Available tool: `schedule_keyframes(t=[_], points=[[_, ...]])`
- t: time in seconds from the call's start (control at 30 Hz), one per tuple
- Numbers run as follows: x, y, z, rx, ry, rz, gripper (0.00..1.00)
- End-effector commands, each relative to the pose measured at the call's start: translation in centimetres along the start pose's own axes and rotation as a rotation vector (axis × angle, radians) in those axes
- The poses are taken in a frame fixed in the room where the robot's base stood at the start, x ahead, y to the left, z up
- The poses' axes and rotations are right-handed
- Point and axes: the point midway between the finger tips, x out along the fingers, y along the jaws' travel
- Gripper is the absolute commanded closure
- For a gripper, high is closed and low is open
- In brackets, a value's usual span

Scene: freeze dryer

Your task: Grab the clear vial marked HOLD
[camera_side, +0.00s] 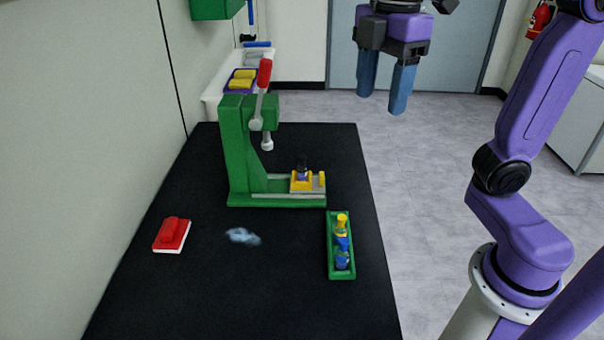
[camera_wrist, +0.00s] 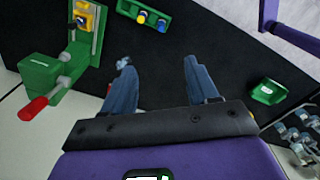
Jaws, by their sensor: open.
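My gripper (camera_side: 383,103) is open and empty, high above the floor beyond the table's far right corner in the side view. In the wrist view its two blue fingers (camera_wrist: 158,66) stand apart with only dark surface between them. I cannot read the word HOLD on anything. Several small clear vials with grey tops (camera_wrist: 302,133) show at the right edge of the wrist view, well away from the fingers. A pale, translucent, crumpled-looking thing (camera_side: 243,236) lies on the table; I cannot tell what it is.
A green press (camera_side: 237,150) with a red-handled lever stands on the black table (camera_side: 215,295); its yellow fixture (camera_side: 309,182) holds a small dark piece. A green tray (camera_side: 341,275) holds blue and yellow items. A red-and-white block (camera_side: 172,234) lies left.

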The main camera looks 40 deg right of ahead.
Motion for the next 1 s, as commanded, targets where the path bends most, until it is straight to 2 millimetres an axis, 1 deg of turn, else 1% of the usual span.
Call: schedule_keyframes(t=[0.03,0.13,0.23,0.4,0.5,0.6,0.7,1.0], points=[[-0.1,1.9,-0.7,-0.028,-0.004,-0.002,0.41],[-0.1,5.4,-1.6,-0.107,-0.007,-0.003,0.41],[0.0,9.0,-2.0,-0.185,-0.009,-0.004,0.41],[0.6,15.1,-1.5,-0.315,-0.013,-0.009,0.41],[0.9,18.0,-0.8,-0.379,-0.013,-0.010,0.41],[1.3,20.1,-0.1,-0.429,-0.013,-0.011,0.41],[1.6,21.8,0.7,-0.469,-0.013,-0.012,0.41],[2.7,25.6,2.9,-0.560,-0.013,-0.015,0.41]])
